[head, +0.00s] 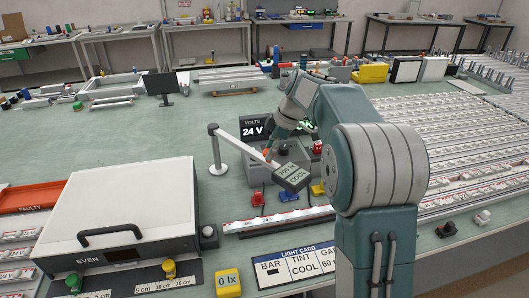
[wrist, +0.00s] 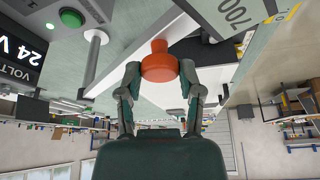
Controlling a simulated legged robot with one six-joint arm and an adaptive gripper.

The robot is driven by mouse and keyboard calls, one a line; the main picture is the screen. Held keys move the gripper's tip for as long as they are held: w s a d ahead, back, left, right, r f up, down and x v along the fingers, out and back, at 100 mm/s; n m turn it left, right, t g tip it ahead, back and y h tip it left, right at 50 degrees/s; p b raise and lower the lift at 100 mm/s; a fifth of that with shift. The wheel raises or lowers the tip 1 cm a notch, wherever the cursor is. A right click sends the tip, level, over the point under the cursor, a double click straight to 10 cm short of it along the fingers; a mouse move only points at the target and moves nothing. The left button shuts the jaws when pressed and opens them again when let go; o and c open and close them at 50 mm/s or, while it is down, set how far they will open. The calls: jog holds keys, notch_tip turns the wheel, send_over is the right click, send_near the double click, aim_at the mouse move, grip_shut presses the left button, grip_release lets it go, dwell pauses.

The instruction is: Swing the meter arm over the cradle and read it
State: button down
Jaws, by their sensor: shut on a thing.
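The meter arm (head: 243,146) is a pale bar reaching right from a white post (head: 217,150). At its end is a dark head (head: 291,176) with a display, partly legible as 700 lx and COOL. My gripper (wrist: 160,75) is shut on an orange knob (wrist: 159,62) beside the arm in the wrist view. In the head view my arm largely hides the gripper. A long rail (head: 278,221) with a white strip lies in front of the head; I take it for the cradle. The head appears behind the rail, not over it.
A large white-lidded box (head: 125,205) marked EVEN stands at left. A black screen (head: 254,130) reads 24 V. Red (head: 257,199) and blue (head: 289,195) buttons sit behind the rail. A light card (head: 295,265) lies in front. White strips fill the right.

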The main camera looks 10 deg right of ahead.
jog(key=shift+f, duration=0.15)
jog(key=shift+c, duration=1.3)
grip_release()
jog(key=w+v, duration=0.1)
jog(key=v, duration=1.1)
jog(key=shift+s, duration=0.4)
jog(key=shift+a, duration=0.1)
